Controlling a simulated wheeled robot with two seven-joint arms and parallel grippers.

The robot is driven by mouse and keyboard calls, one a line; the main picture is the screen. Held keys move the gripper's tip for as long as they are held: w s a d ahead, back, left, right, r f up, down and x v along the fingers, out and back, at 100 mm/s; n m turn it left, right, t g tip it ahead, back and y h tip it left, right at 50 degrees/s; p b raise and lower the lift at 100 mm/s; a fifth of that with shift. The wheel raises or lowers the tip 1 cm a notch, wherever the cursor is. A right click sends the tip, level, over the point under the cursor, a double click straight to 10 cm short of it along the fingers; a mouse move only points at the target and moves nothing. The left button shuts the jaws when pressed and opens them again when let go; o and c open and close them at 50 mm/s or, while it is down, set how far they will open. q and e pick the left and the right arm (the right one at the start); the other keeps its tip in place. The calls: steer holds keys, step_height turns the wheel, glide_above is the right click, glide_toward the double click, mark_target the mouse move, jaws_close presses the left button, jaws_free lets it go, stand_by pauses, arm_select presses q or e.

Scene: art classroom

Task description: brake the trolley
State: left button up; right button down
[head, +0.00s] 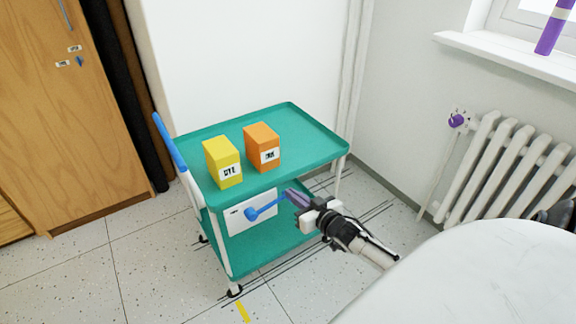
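The trolley (186,148) has a teal top tray, a teal lower shelf (262,243), white legs and a blue push handle (169,141) at its left. A white panel (240,210) under the top tray carries a blue lever (266,207) with a round hub at its left end. The lever points right and slightly up. My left gripper is not in view.
A yellow box (223,163) and an orange box (262,147) stand on the top tray. A radiator (500,165) is at the right wall, a wooden cabinet (75,110) at the left. Dark lines and a yellow strip (243,312) mark the floor. Floor left of the trolley is clear.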

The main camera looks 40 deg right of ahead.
steer(key=shift+s+f, duration=0.15)
steer(key=shift+f, duration=0.1)
